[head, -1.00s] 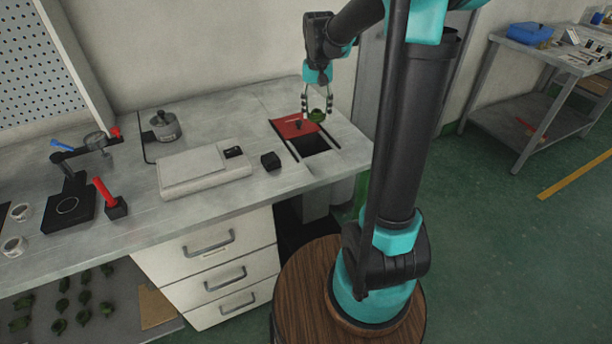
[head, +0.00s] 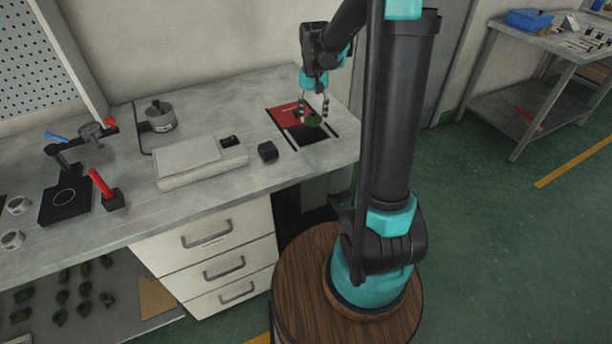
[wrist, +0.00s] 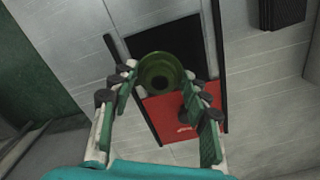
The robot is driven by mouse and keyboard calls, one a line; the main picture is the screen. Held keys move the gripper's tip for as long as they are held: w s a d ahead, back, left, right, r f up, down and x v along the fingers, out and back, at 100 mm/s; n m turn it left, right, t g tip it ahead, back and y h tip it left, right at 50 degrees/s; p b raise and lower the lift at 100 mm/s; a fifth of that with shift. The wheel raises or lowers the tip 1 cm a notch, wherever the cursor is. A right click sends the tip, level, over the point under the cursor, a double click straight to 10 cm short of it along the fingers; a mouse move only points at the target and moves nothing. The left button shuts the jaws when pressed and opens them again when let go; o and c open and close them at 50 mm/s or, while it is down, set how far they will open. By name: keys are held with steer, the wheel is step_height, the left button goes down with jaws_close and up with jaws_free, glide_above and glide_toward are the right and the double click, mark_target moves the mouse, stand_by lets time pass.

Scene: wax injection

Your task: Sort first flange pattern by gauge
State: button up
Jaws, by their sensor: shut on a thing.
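My gripper (head: 313,113) is shut on a green flange pattern (head: 313,121). In the wrist view the pattern (wrist: 160,72) is a round ring with a dark centre, between the fingertips. The gripper holds it above a rectangular dark opening (head: 310,136) in the bench top, close to the edge of a red panel (head: 287,113). The wrist view shows the opening (wrist: 180,42) beyond the pattern and the red panel (wrist: 165,122) below it. I cannot tell the height gap.
A small black block (head: 267,150) and a pale flat device (head: 200,162) stand left of the opening. A grey round pot (head: 161,116) is behind. A red-handled tool (head: 104,188) stands by the gauge. Several green patterns (head: 61,297) lie on the lower shelf.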

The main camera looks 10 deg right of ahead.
steer(key=o, duration=1.1)
steer(key=shift+c, duration=0.2)
steer(key=shift+r, duration=0.1)
step_height(320, 180, up, 12)
steer(key=shift+s, duration=0.1)
steer(key=s+d+f+n+t, duration=0.1)
steer(key=s+d+f+t, duration=0.1)
steer(key=s+f, duration=0.6)
steer(key=s+d+f+n+t, duration=0.1)
steer(key=s+d+f+t, duration=0.1)
steer(key=s+f, duration=0.7)
steer(key=s, duration=0.4)
steer(key=shift+s+f, duration=0.15)
steer(key=shift+s, duration=0.25)
